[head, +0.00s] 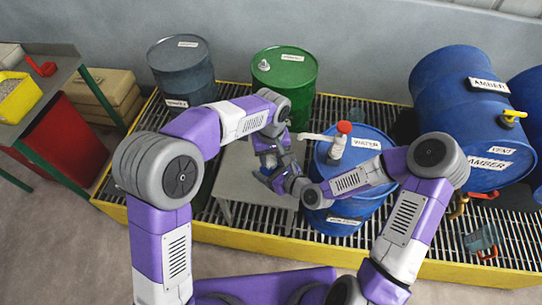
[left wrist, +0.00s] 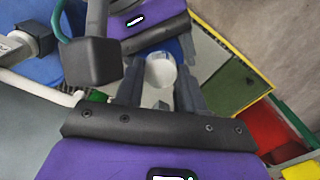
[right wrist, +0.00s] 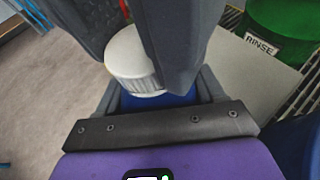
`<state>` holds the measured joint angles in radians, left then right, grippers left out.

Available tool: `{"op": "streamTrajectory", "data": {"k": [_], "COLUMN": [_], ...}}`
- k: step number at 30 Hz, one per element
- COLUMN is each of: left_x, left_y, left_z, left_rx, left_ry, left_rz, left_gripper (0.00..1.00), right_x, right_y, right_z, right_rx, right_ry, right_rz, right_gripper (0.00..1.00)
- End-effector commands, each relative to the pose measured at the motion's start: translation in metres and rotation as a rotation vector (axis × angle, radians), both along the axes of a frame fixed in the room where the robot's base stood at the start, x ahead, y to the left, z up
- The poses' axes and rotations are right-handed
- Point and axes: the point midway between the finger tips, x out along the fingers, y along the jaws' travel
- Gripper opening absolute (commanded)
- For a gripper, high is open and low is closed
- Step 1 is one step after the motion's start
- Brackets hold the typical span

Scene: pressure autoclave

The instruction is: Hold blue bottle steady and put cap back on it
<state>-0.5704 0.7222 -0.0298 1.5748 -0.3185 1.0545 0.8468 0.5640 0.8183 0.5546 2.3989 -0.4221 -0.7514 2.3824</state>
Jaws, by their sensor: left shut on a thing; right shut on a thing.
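The white ribbed cap (right wrist: 133,62) shows in the right wrist view, between the dark fingers of my left gripper. In the left wrist view the cap (left wrist: 160,70) sits between my left gripper's (left wrist: 159,92) fingertips, which are shut on it. The blue bottle (right wrist: 168,98) shows as a strip directly below the cap, between the fingers of my right gripper (right wrist: 165,90), which is shut on it. Cap and bottle overlap in view; I cannot tell whether the cap is seated. In the head view both grippers meet above the grey table, my left one (head: 280,178) hiding most of the bottle.
A small grey table (head: 240,182) stands below the grippers on a yellow-edged grating. A blue water drum (head: 350,205) with a red-topped tap is close on the right. A green drum (head: 285,72) and a grey drum (head: 182,68) stand behind. A blue amber drum (head: 450,90) lies at right.

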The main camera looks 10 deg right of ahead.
Motion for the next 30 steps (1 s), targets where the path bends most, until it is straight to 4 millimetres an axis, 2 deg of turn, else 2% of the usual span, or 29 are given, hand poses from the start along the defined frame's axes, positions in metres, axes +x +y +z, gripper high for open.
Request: {"op": "streamTrajectory", "data": {"k": [1, 2, 6, 14, 24, 30], "left_x": [0.000, 0.000, 0.000, 0.000, 0.001, 0.000], "left_y": [0.000, 0.000, 0.000, 0.000, 0.000, 0.000], "left_z": [0.000, 0.000, 0.000, 0.001, 0.040, 0.046], "left_rx": [0.000, 0.000, 0.000, -0.001, -0.003, 0.000], "left_ry": [0.000, 0.000, 0.000, -0.001, -0.003, 0.000], "left_rz": [0.000, 0.000, 0.000, 0.000, 0.001, 0.000], "left_gripper": [0.02, 0.43, 0.64, 0.64, 0.64, 0.64], "right_x": [0.000, 0.000, 0.000, 0.000, 0.000, 0.000], "right_y": [0.000, 0.000, 0.000, 0.000, 0.000, 0.000], "right_z": [0.000, 0.000, 0.000, 0.001, 0.001, 0.000], "right_rx": [0.000, 0.000, 0.000, 0.000, 0.000, 0.000], "right_ry": [-0.001, -0.001, -0.001, -0.001, -0.001, -0.001], "right_rz": [0.000, 0.000, 0.000, 0.000, 0.000, 0.000], "right_gripper": [0.00, 0.00, 0.00, 0.00, 0.00, 0.00]}}
